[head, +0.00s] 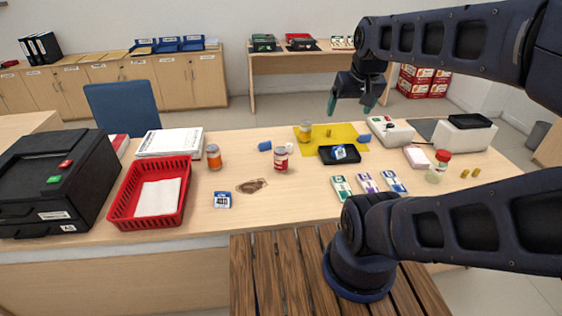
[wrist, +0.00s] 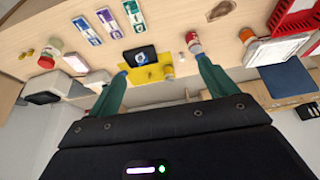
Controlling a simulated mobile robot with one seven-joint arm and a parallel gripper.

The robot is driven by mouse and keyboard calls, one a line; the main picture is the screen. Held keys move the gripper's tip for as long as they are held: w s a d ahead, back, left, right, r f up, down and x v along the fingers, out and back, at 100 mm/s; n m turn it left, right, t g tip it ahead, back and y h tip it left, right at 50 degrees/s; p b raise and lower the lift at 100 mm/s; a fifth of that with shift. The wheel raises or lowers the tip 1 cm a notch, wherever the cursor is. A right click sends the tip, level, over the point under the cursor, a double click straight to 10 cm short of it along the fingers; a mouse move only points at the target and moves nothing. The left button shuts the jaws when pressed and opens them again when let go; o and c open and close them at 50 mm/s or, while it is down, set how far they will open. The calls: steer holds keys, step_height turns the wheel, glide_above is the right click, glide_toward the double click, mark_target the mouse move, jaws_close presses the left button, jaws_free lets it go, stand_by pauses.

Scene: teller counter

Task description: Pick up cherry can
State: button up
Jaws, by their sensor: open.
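A small can with a red and white label, which looks like the cherry can (head: 281,160), stands upright near the middle of the desk in the head view. It also shows in the wrist view (wrist: 193,41), just beyond the tip of one finger. My gripper (head: 350,104) is raised above and behind the desk, to the right of the can and well apart from it. Its two green fingers are spread wide with nothing between them, as the wrist view also shows (wrist: 161,67).
An orange jar (head: 214,158) and a red basket (head: 115,205) stand left of the can. A brown stain-like patch (head: 252,186) lies in front. A black tray (head: 326,155), yellow mat (head: 348,131) with a tan jar (head: 305,133), and several banded note bundles (head: 367,183) are to the right.

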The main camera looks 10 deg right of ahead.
steer(key=w+a+f+m+g, duration=0.15)
steer(key=w+m, duration=0.25)
steer(key=w, duration=0.6)
steer(key=m+g, duration=0.3)
steer(key=m, duration=1.2)
glide_above(280, 149)
steer(key=f, duration=2.8)
steer(key=shift+s+a+f, duration=0.1)
steer(key=shift+s+f, duration=0.05)
steer(key=shift+s, duration=0.05)
step_height(280, 149, down, 6)
steer(key=shift+d+f, duration=0.15)
steer(key=shift+f, duration=1.2)
steer(key=shift+d+f, duration=0.1)
steer(key=shift+f, duration=1.2)
steer(key=c, duration=1.3)
steer(key=shift+r, duration=0.1)
